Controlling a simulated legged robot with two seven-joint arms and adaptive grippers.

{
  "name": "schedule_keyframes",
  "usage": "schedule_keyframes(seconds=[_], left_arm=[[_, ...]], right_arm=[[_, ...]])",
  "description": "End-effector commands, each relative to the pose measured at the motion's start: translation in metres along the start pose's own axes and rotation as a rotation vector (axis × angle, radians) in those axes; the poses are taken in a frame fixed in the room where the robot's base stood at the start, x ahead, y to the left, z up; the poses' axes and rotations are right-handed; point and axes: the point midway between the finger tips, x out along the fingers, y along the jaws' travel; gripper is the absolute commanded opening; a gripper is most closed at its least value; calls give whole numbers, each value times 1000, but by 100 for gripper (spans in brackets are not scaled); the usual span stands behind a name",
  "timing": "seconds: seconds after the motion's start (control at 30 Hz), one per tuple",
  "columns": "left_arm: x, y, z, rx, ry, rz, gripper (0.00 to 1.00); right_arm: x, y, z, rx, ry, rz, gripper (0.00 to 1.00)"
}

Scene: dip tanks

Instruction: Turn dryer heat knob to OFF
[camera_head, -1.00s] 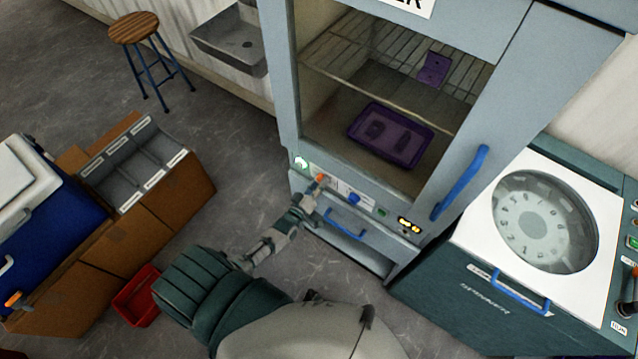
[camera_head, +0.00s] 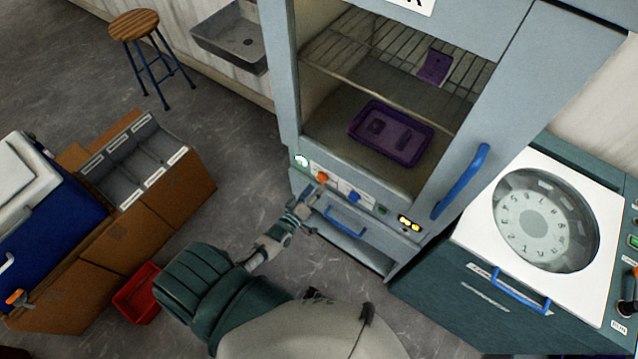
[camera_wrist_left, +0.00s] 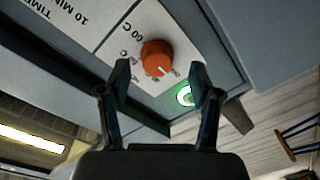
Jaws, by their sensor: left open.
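The dryer (camera_head: 283,75) is a tall grey-blue cabinet with a control strip below its chamber. The orange heat knob (camera_head: 322,177) sits at the left of that strip. In the left wrist view the orange knob (camera_wrist_left: 157,55) is on a white label plate marked 60 C, its white pointer line aimed toward the lower right of the picture. My left gripper (camera_head: 314,191) is open just in front of the knob; in the wrist view its two fingers (camera_wrist_left: 157,80) stand either side below the knob, with nothing between them. The knob looks clear of the fingers. My right gripper is not in view.
A green-lit button (camera_wrist_left: 185,96) is beside the heat knob. A purple tray (camera_head: 364,143) is inside the dryer. A drum machine (camera_head: 480,250) stands right; a red bin (camera_head: 135,296) lies left.

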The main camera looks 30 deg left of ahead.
Motion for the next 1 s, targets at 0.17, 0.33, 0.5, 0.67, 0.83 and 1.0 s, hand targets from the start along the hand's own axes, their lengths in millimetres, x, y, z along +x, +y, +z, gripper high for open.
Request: schedule_keyframes(seconds=[0.17, 0.33, 0.5, 0.67, 0.83, 1.0], left_arm=[[-43, -1, 2, 0, -5, -4, 64], [-72, -2, 2, -1, -4, -3, 64], [-84, -2, 2, -1, -3, -3, 64], [-85, -2, 2, -1, -3, -3, 64], [-85, -2, 2, -1, -3, -3, 64], [-85, -2, 2, -1, -3, -3, 64]], right_arm=[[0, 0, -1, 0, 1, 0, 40], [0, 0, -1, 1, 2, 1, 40], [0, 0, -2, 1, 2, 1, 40], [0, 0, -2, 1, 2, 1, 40], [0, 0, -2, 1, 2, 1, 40], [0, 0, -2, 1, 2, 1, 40]])
